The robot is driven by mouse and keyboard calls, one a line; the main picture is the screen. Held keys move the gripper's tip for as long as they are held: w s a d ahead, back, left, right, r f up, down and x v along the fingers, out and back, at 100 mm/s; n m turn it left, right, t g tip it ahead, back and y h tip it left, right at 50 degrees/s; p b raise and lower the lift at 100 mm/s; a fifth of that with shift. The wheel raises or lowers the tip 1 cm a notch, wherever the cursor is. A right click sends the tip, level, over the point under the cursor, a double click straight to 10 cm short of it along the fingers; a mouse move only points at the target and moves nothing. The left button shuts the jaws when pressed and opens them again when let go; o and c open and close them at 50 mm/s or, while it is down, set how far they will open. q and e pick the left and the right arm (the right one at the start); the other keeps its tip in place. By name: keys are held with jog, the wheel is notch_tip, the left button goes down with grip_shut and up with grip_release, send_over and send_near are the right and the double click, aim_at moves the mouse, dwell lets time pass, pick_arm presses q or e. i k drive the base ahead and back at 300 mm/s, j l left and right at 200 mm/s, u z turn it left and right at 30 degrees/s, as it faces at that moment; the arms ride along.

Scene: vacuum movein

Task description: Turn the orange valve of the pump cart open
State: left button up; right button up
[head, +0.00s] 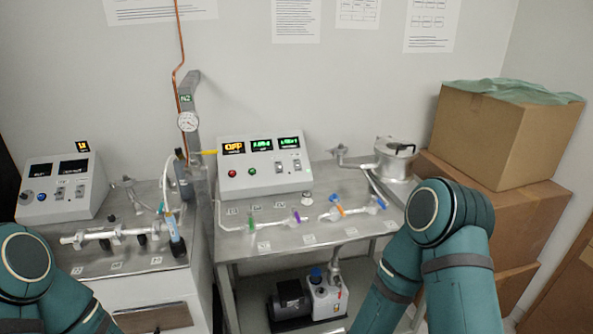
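The pump cart (330,234) stands in the middle of the head view, with a grey metal top. A glass line with several small coloured valves runs along its front part. The orange valve (334,199) sits on this line right of centre, with a blue part close beside it. Only teal links of my arms show, at bottom left and right; neither gripper is in view.
A control box (265,166) with lit displays stands at the cart's back. A metal vessel (395,160) is at its right rear. A pump (308,298) sits below. Cardboard boxes (505,140) are stacked right.

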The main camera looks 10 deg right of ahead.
aim_at(335, 203)
jog(key=z, duration=1.1)
jog(key=i+z, duration=0.5)
jog(key=i, duration=0.05)
